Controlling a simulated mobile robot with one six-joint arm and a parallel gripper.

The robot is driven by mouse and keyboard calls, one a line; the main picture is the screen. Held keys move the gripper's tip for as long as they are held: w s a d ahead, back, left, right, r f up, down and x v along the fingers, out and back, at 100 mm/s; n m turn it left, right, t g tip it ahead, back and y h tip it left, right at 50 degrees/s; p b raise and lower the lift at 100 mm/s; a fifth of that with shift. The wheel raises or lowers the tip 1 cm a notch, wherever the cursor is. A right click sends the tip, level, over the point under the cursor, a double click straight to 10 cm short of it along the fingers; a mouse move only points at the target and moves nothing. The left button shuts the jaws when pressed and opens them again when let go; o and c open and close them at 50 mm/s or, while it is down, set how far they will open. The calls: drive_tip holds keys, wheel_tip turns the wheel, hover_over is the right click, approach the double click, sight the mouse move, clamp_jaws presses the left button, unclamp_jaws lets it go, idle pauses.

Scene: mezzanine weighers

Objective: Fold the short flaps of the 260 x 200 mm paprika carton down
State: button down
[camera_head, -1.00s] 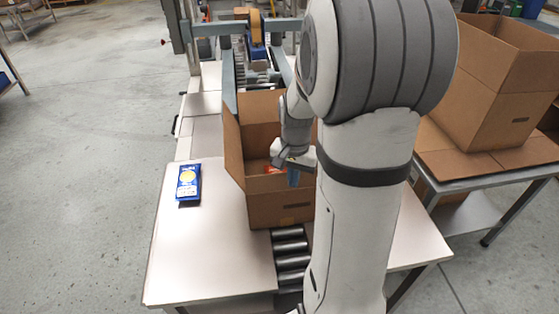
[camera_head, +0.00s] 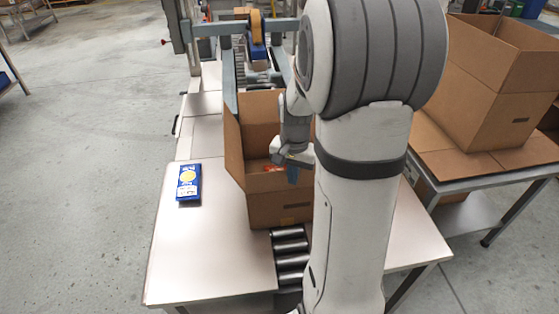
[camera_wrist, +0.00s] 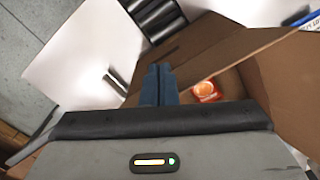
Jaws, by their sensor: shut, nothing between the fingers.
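The open brown paprika carton (camera_head: 262,208) stands on the roller strip of the packing table. Its far flap (camera_head: 262,107) stands upright and its left flap (camera_head: 233,150) leans outward. My arm hides much of its right side. An orange-and-white packet (camera_wrist: 207,91) lies inside, and only a bit of it shows in the head view. My gripper (camera_head: 292,178) is over the carton's near right part, pointing down. In the wrist view its blue fingers (camera_wrist: 159,82) are together and hold nothing, close to a carton flap (camera_wrist: 215,60). I cannot tell whether they touch it.
Bare rollers (camera_head: 290,255) run in front. A taping machine (camera_head: 256,40) stands behind. A large open carton (camera_head: 490,90) stands on a side table at right.

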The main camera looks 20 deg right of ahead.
drive_tip(key=shift+w+d+f, duration=0.15)
drive_tip(key=shift+w+d, duration=0.05)
drive_tip(key=shift+w, duration=0.5)
drive_tip(key=w, duration=0.1)
drive_tip(key=w+d+p, duration=0.1)
drive_tip(key=w, duration=0.3)
drive_tip(key=shift+w+d+r, duration=0.2)
drive_tip(key=shift+d+r, duration=0.05)
drive_tip(key=shift+r, duration=0.15)
drive_tip(key=shift+w+d+f, duration=0.2)
drive_tip(key=shift+w+f, duration=0.05)
drive_tip(key=shift+w, duration=0.45)
drive_tip(key=shift+w+d+f, duration=0.2)
drive_tip(key=shift+w+f, duration=0.1)
drive_tip(key=shift+w, duration=0.45)
drive_tip(key=shift+w+d+f, duration=0.2)
drive_tip(key=shift+w+f, duration=0.05)
drive_tip(key=shift+w, duration=0.45)
drive_tip(key=shift+f, duration=0.1)
